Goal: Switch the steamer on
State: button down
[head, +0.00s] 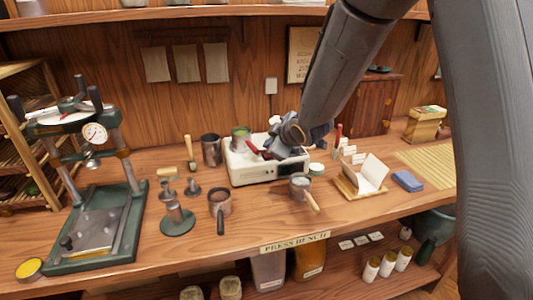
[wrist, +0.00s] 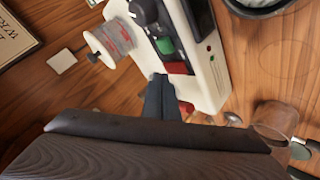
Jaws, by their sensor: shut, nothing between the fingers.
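The steamer is a white box (head: 243,176) on the bench, partly hidden behind my gripper in the head view. In the wrist view its white body (wrist: 206,92) runs down the upper middle, with a black knob, a green button (wrist: 164,46) and a red part (wrist: 178,68) on a dark panel. My gripper (wrist: 160,82) is shut and empty, its fingertips close to the red part. I cannot tell whether they touch it. In the head view my gripper (head: 270,152) is over the steamer's top. Whether the steamer is on cannot be told.
A green press with a gauge (head: 95,133) stands at left. A handled pot (head: 300,186) sits in front. A paper stand (head: 362,178) and blue block (head: 407,181) lie right.

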jog(key=shift+w+f+b, duration=0.1)
jog(key=shift+f+b, duration=0.25)
jog(key=shift+f, duration=0.1)
jog(key=shift+f, duration=0.2)
dwell(0.7)
jog(key=shift+r, duration=0.15)
jog(key=shift+r+p, duration=0.35)
jog(key=shift+r, duration=0.15)
jog(key=r+p, duration=0.3)
jog(key=s+r+p, duration=0.1)
jog(key=r, duration=0.1)
jog(key=shift+d, duration=0.1)
dwell(0.3)
